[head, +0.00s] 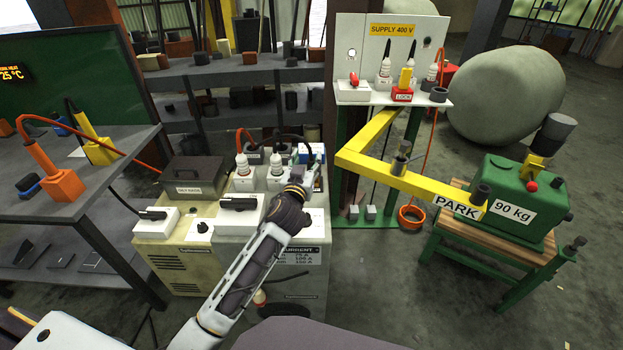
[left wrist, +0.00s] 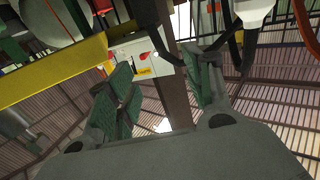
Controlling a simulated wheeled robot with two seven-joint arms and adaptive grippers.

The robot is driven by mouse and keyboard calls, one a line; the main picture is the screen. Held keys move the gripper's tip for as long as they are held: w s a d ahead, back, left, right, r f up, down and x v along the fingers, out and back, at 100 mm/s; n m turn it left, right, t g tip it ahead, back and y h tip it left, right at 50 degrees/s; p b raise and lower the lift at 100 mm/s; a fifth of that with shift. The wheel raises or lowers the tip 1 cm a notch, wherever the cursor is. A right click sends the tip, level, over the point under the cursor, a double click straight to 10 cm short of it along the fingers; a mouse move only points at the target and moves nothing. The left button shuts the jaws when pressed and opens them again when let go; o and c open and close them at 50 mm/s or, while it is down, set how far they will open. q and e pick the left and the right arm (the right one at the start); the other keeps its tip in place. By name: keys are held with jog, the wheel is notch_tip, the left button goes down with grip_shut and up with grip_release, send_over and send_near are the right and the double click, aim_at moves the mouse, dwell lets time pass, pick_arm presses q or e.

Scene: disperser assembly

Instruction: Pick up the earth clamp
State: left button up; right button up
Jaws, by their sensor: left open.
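I cannot tell for sure which thing is the earth clamp. Two clamp-like pieces stand on the left bench: an orange one (head: 57,180) with an orange cable, and a yellow one (head: 96,146) with a black cable. My left gripper (head: 309,176) is over the right part of the machine top, well to the right of both; my own wrist partly hides it. In the left wrist view my left gripper (left wrist: 165,82) shows its green-padded fingers apart, with nothing seen between them. A white plug (left wrist: 253,10) and dark cables hang close beyond the right finger. My right gripper is not in view.
The beige machine (head: 180,255) carries white plugs, switches and a dark box (head: 193,176). A yellow PARK arm (head: 400,178) reaches right from a post towards a green 90 kg block (head: 515,195). The supply panel (head: 385,60) stands behind. Shelves fill the back.

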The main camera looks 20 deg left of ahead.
aim_at(310, 167)
pick_arm(q)
jog(key=shift+f+b, duration=0.9)
jog(key=shift+f, duration=2.55)
jog(key=shift+w+r, duration=0.15)
jog(key=shift+w, duration=0.65)
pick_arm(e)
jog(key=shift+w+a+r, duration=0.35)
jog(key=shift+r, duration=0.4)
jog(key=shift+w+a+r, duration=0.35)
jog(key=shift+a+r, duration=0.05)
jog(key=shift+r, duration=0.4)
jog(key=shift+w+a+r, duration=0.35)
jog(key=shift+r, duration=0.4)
pick_arm(q)
jog(key=shift+w, duration=0.2)
jog(key=shift+w+a, duration=0.15)
jog(key=shift+w, duration=1.05)
jog(key=shift+w+a, duration=0.1)
jog(key=shift+w, duration=1.35)
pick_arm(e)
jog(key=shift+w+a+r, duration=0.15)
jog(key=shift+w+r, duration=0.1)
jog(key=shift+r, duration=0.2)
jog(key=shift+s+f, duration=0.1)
